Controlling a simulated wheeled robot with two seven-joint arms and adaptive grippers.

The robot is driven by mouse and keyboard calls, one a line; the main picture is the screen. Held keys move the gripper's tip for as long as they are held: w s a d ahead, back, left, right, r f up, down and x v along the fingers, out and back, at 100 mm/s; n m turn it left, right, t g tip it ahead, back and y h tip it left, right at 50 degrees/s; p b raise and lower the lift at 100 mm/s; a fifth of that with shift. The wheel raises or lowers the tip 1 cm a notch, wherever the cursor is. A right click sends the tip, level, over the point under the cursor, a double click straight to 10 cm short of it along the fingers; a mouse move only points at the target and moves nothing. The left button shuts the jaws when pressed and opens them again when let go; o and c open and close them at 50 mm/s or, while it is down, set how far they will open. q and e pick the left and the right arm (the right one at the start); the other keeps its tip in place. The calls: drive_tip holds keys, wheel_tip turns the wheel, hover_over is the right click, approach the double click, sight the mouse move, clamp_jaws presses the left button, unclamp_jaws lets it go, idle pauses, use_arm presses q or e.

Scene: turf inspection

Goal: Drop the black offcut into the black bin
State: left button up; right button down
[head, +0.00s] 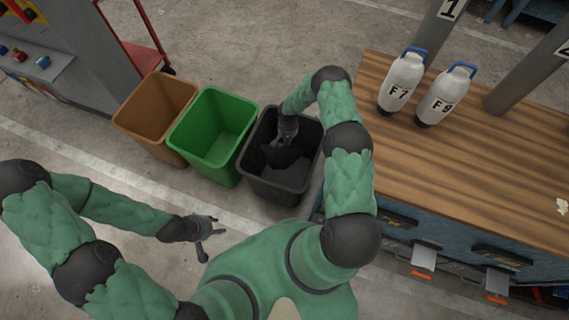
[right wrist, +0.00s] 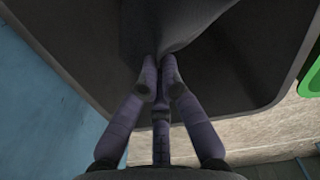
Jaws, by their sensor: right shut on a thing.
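The black bin (head: 258,184) stands on the floor at the right end of a row of bins, against the workbench. My right gripper (head: 284,140) reaches down into its opening. In the right wrist view, the fingers of this gripper (right wrist: 160,85) are shut on a dark, sheet-like piece, the black offcut (right wrist: 178,28). The offcut (head: 281,155) hangs below the fingers, inside the bin's rim in the head view. Whether it touches the bin's floor cannot be told. My left gripper (head: 206,236) is out over the floor at the lower left, its fingers apart and nothing between them.
A green bin (head: 190,165) stands left of the black one, and a brown bin (head: 140,130) left of that. The wooden workbench (head: 480,170) borders on the right, with two white bottles (head: 402,80) (head: 445,95) on it.

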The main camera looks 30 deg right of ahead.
drive_tip(key=c, duration=1.3)
unclamp_jaws()
drive_tip(key=shift+c, duration=0.2)
drive_tip(key=o, duration=1.2)
drive_tip(key=shift+r, duration=0.15)
wheel_tip(320, 180, up, 5)
drive_tip(key=p, duration=0.3)
drive_tip(key=shift+r, duration=0.15)
